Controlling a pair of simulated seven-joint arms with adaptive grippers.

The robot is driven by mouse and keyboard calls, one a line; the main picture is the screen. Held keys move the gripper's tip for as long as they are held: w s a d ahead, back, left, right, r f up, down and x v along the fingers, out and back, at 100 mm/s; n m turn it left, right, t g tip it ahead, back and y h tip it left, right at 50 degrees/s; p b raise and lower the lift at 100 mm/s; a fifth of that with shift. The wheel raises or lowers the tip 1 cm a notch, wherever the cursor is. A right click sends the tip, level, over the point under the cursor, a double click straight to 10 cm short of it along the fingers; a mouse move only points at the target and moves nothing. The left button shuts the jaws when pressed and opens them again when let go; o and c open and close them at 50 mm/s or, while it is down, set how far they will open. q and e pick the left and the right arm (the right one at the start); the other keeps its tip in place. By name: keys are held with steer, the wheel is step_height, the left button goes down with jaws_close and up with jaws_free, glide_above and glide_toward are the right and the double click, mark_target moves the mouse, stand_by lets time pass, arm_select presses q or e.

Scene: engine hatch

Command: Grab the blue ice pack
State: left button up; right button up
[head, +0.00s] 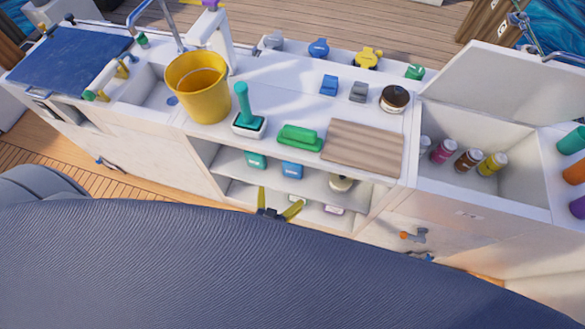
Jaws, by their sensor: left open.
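A small blue pack (292,170) with a pale mark sits on the upper shelf of the open cabinet under the counter. It looks like the ice pack, though it is small in view. My left gripper (278,202) is just in front of the shelves, below the blue pack in the picture. Its two yellow fingers are spread apart with nothing seen between them. The dark padded surface in front hides the rest of that arm. My right gripper is not in view.
A teal pack (255,160) sits left of the blue one, and a pale round item (341,182) to its right. The shelf (231,159) lies under a counter with a yellow bucket (200,98), green brush (300,138) and wooden board (364,147). An open bin (520,190) holds several bottles.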

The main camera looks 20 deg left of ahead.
arm_select(q)
step_height(320, 180, up, 3)
steer(key=w, duration=0.1)
steer(key=n, duration=0.1)
glide_toward(292, 164)
steer(key=x, duration=0.4)
steer(key=shift+t, duration=0.3)
steer(key=shift+x, duration=3.2)
steer(key=shift+f, duration=0.1)
steer(key=shift+c, duration=0.2)
steer(key=c, duration=1.6)
